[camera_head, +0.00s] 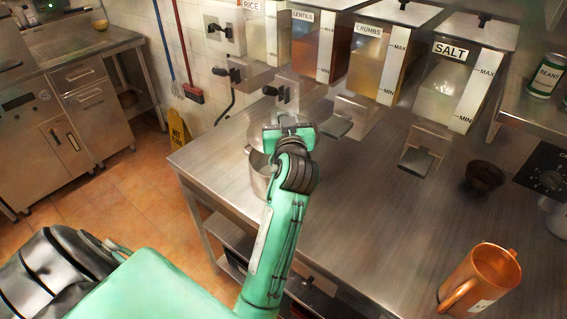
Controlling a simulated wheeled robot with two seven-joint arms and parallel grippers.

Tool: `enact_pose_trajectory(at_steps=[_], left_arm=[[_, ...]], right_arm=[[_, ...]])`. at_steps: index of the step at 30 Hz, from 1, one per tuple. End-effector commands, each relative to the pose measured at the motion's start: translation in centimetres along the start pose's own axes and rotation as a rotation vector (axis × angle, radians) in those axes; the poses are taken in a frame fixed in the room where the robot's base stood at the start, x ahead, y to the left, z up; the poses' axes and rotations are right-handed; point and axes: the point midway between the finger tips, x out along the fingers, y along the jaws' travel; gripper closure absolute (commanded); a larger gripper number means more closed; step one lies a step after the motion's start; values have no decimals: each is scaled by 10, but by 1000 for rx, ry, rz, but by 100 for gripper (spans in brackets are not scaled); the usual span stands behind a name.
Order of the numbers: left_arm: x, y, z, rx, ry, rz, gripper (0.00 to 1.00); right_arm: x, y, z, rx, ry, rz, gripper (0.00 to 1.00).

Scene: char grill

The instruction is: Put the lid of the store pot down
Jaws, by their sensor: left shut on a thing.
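The store pot (259,178), a silver metal pot, stands near the left edge of the steel counter, partly hidden behind my left arm. My left gripper (284,131) is over the pot, seen from behind, shut on the pot's lid (262,143). The lid is a round metal disc that shows only in part beside the gripper, above the pot's mouth. The wrist hides the fingertips and the lid's handle, and I cannot tell whether the lid touches the rim. My right gripper is not in view.
Wall dispensers marked rice, lentils, crumbs and salt (447,93) hang behind the counter (370,215). A copper mug (484,281) stands at the front right, and a dark bowl (485,176) at the right. A beans can (545,76) is on a shelf. The counter's middle is clear.

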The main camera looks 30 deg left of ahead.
Motion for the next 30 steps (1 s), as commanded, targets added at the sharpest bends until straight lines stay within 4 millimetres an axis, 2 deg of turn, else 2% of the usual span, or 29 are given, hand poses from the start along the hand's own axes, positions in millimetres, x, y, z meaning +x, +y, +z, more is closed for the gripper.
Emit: enact_pose_trajectory(at_steps=[2,9,14,21,29,30], left_arm=[[0,0,3,1,0,0,97],[0,0,40,5,-2,1,97],[0,0,55,3,0,1,97],[0,0,91,2,-1,2,97],[0,0,99,1,-4,1,97],[0,0,100,2,-6,0,68]], right_arm=[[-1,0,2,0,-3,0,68],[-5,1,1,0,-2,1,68],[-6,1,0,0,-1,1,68],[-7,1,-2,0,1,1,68],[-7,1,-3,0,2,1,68],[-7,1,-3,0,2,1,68]])
